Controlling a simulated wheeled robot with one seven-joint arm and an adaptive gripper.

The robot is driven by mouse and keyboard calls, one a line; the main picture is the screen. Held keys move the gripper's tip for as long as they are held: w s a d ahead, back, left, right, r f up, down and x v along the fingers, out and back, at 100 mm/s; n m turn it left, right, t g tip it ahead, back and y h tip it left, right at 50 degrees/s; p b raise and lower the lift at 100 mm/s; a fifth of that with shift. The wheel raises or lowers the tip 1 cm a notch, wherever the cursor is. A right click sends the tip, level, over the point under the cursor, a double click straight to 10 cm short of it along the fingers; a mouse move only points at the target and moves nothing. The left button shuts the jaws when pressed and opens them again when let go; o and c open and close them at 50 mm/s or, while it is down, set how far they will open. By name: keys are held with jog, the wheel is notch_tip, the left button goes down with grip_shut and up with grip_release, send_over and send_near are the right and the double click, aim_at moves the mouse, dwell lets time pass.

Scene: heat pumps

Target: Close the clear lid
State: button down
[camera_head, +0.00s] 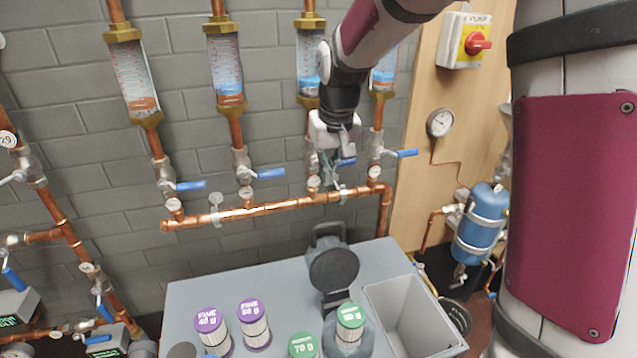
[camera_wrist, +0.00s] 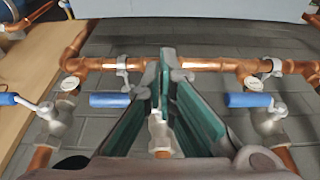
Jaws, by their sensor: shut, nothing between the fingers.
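A dark grey round lid (camera_head: 333,268) with a handle-like loop at its top stands raised on the grey worktop (camera_head: 215,290). It looks opaque rather than clear. Just in front of it is a bluish see-through housing (camera_head: 362,344) holding a green-capped filter cartridge (camera_head: 350,317). No other lid that looks clear can be made out. My gripper (camera_head: 338,190) hangs above and behind the raised lid, in front of the copper pipes, apart from the lid. In the wrist view my gripper (camera_wrist: 167,60) has its green-grey fingers shut and empty, with the pipe behind them.
A horizontal copper pipe (camera_head: 270,209) with several blue-handled valves runs along the brick wall behind my gripper. Two purple-capped filters (camera_head: 253,318) stand left on the worktop. An open grey bin (camera_head: 408,305) is to the right. A blue tank (camera_head: 481,222) stands farther right.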

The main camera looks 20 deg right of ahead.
notch_tip(320, 180, down, 9)
jog(key=s+p, duration=0.1)
jog(key=p, duration=0.1)
jog(key=shift+s, duration=0.35)
dwell(0.5)
